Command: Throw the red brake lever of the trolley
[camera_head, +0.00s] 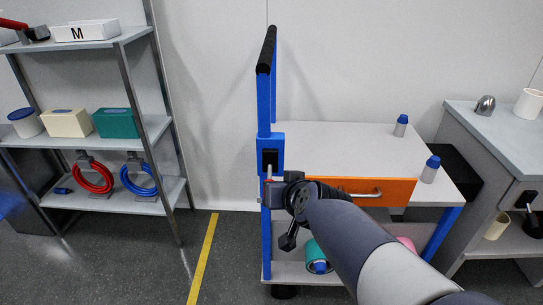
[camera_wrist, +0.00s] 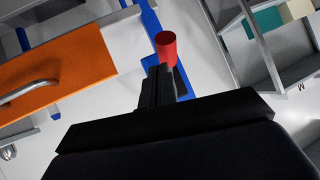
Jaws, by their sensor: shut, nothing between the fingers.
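The trolley (camera_head: 330,143) has a blue frame, a grey top, an orange drawer and a black push bar. A blue housing with a black slot (camera_head: 270,158) sits on its left post. A short pale rod shows just under the slot; my gripper hides most of what is below. In the wrist view the red cylindrical knob of the brake lever (camera_wrist: 166,48) stands just beyond my fingertips. My gripper (camera_wrist: 158,80) is shut with nothing between its fingers, its tips close to the knob; I cannot tell whether they touch. In the head view my gripper (camera_head: 274,193) is in front of the left post.
A shelf rack (camera_head: 130,118) stands left and a grey bench (camera_head: 505,135) right. Floor around the yellow line (camera_head: 203,258) is clear.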

